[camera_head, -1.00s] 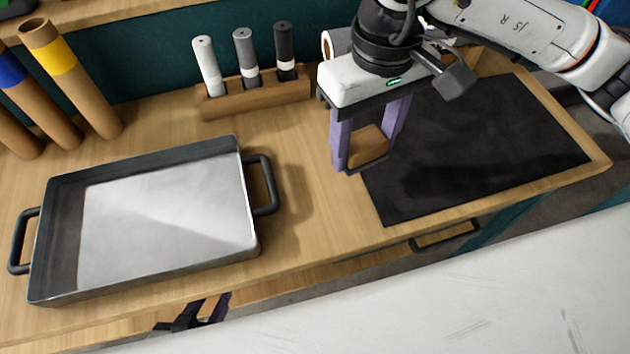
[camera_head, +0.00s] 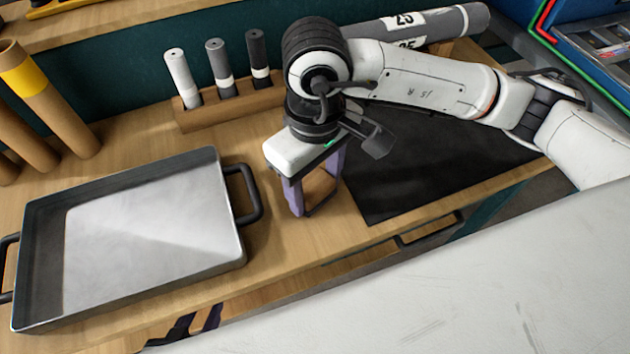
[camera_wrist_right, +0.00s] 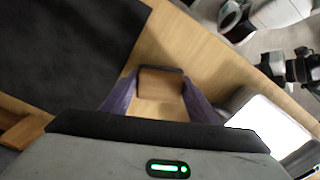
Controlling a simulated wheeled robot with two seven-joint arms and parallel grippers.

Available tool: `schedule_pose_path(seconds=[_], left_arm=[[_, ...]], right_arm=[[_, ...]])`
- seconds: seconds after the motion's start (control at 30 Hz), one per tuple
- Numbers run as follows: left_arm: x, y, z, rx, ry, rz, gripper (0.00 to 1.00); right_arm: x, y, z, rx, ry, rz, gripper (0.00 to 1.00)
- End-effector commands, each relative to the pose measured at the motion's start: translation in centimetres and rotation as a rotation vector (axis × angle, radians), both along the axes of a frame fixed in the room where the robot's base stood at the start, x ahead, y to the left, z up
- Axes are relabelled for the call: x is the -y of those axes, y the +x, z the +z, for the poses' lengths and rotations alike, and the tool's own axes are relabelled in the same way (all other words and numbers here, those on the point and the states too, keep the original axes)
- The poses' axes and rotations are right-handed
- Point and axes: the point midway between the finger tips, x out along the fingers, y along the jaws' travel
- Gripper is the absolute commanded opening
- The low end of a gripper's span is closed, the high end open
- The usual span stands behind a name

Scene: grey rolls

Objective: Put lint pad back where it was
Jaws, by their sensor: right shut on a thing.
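My right gripper (camera_head: 313,198) is upright above the wooden table, between the metal tray and the black sheet. Its purple fingers are shut on the lint pad (camera_head: 318,184), a small brown block with a dark lower edge. In the right wrist view the lint pad (camera_wrist_right: 160,84) sits between both fingertips, with bare wood around it. The fingers partly hide it in the head view. My left gripper (camera_head: 197,322) shows only in part, low beyond the table's front edge; its two purple fingers are apart with nothing seen between them.
A metal tray (camera_head: 228,215) with handles and a pale bottom stands at left. A black sheet (camera_head: 400,185) lies at right. A wooden rack (camera_head: 225,108) holds three small rolls at the back. Brown tubes (camera_head: 45,100) stand far left. A large grey roll (camera_head: 455,22) lies at the back right.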

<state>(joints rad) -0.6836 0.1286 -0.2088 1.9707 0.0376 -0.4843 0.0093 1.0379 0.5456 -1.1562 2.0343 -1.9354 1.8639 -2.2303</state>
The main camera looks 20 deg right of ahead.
Motion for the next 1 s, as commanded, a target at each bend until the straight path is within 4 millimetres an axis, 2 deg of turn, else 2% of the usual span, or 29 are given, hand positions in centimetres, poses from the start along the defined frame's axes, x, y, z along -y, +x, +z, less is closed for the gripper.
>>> schedule_pose_path(seconds=[0.33,0.37,0.47,0.83,0.93,1.0], left_arm=[[-0.1,-0.1,-1.0,-0.004,0.003,-0.001,0.34],[-0.1,-0.1,-0.8,-0.005,0.003,-0.001,0.34],[-0.1,-0.1,-0.7,-0.005,0.003,-0.001,0.34],[0.0,0.0,0.1,-0.001,0.002,-0.001,0.34],[0.0,0.0,0.0,0.001,0.0,0.0,0.34],[0.0,-0.1,-0.1,-0.001,0.0,0.0,0.34]], right_arm=[[0.0,0.1,-0.6,0.001,0.0,-0.001,0.33],[0.0,0.1,-0.4,0.001,0.0,-0.001,0.57],[0.0,0.0,-0.3,0.001,0.0,-0.001,0.73],[0.0,0.0,0.1,0.0,0.0,-0.001,0.73],[0.0,0.2,1.0,0.006,0.002,-0.001,0.73],[0.0,0.2,2.4,0.008,0.002,0.0,0.73]])
